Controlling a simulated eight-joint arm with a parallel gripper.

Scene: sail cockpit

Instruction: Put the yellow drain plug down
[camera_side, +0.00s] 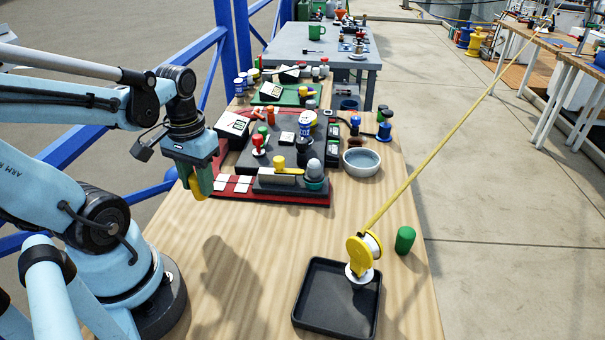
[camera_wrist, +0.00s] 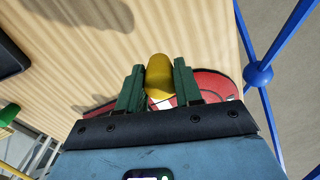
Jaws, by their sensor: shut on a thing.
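The yellow drain plug (camera_wrist: 159,78) is between the two green fingers of my gripper (camera_wrist: 158,88) in the wrist view. My gripper is shut on it. In the side view my gripper (camera_side: 199,185) points down, held above the wooden table near its left edge, in front of the red mat. Only a small yellow part of the plug (camera_side: 197,188) shows there beside the green fingers; the rest is hidden.
A black tray (camera_side: 301,313) lies at the front of the table (camera_side: 255,255). A yellow pulley (camera_side: 359,250) with a taut rope and a green cylinder (camera_side: 405,240) are near it. The red mat (camera_side: 235,192) carries a crowded dark panel. A grey bowl (camera_side: 361,163) stands right. Blue rails run left.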

